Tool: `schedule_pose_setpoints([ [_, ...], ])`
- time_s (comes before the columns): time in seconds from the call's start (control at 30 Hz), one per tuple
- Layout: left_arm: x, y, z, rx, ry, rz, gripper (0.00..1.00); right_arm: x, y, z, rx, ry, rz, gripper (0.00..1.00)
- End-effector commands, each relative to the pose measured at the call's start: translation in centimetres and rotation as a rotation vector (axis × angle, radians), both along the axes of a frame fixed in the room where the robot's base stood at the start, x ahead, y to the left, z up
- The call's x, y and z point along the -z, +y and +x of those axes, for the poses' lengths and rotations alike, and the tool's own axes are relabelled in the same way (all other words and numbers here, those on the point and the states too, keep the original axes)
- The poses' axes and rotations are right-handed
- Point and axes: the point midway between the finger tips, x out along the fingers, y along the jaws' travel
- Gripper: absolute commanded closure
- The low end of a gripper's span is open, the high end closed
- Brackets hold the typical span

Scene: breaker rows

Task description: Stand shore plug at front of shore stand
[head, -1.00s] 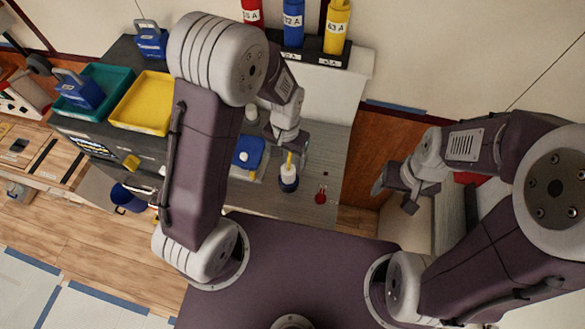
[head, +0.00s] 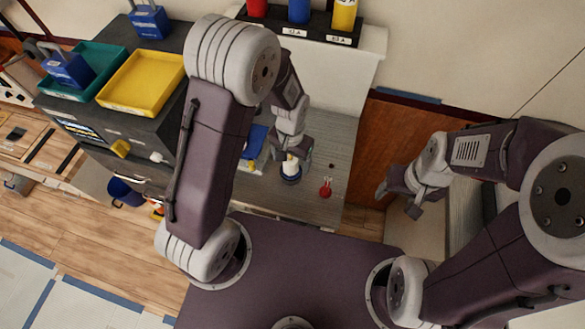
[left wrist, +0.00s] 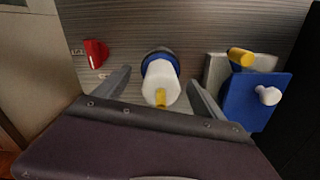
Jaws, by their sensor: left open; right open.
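A white plug with a blue collar and a yellow tip (head: 290,169), likely the shore plug, stands on the grey counter. In the left wrist view the plug (left wrist: 160,80) shows between the open fingers, with a gap on each side. My left gripper (head: 292,152) is open at the plug's upper part, partly covering it; its fingers also show in the left wrist view (left wrist: 160,88). A blue block with a yellow peg and white knob (left wrist: 255,98) lies beside it; I cannot tell whether this is the shore stand. My right gripper (head: 397,201) is open and empty, away to the right.
A red tag-like piece (head: 326,187) lies right of the plug, also in the left wrist view (left wrist: 95,53). A rack (head: 310,33) with red, blue and yellow cylinders stands behind. Yellow (head: 140,82) and teal (head: 108,56) trays are at left. Counter right of the plug is mostly clear.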

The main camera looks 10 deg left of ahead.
Motion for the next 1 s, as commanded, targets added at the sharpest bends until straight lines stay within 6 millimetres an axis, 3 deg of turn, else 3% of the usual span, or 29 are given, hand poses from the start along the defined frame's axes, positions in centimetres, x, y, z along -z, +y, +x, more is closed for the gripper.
schedule_pose_setpoints([
  [0.07, -0.1, 0.0, 0.0, 0.0, 0.0, 0.0, 0.2, -0.1, 0.0, 0.0, 0.0, 0.0, 0.0, 0.36],
  [0.33, -0.1, 0.0, 0.0, 0.0, 0.0, 0.0, 0.93, -0.1, 0.0, 0.0, 0.0, 0.0, 0.0, 0.36],
  [1.0, -3.5, 0.0, 0.0, 0.0, -0.001, 0.0, 0.93, -3.2, 0.0, 0.0, 0.0, 0.0, 0.0, 0.36],
])
